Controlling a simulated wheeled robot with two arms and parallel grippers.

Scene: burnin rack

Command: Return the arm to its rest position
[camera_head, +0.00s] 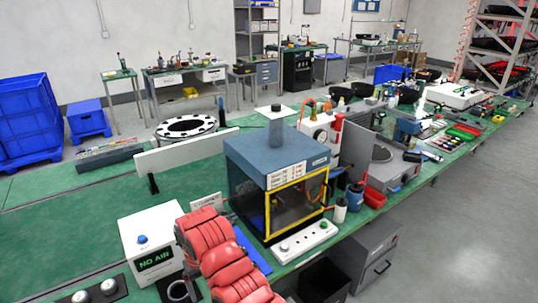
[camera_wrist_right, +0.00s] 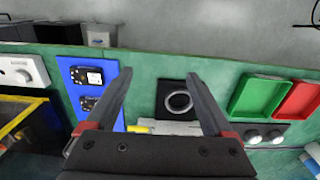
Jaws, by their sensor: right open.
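My right arm (camera_head: 222,256) with its red links reaches in at the bottom centre of the head view, over the front part of the green bench. Its fingers cannot be made out there. In the right wrist view my right gripper (camera_wrist_right: 158,76) shows two dark fingers spread wide apart with nothing between them. Past the fingertips lie the green bench top and a black square plate with a grey ring (camera_wrist_right: 179,101). My left gripper is in neither view.
A blue-topped chamber with a yellow-framed door (camera_head: 290,205) stands just right of my arm. A white NO AIR box (camera_head: 152,245) stands close on its left. A blue mat with two devices (camera_wrist_right: 95,65), a green tray (camera_wrist_right: 258,96) and a red tray (camera_wrist_right: 300,99) are on the bench.

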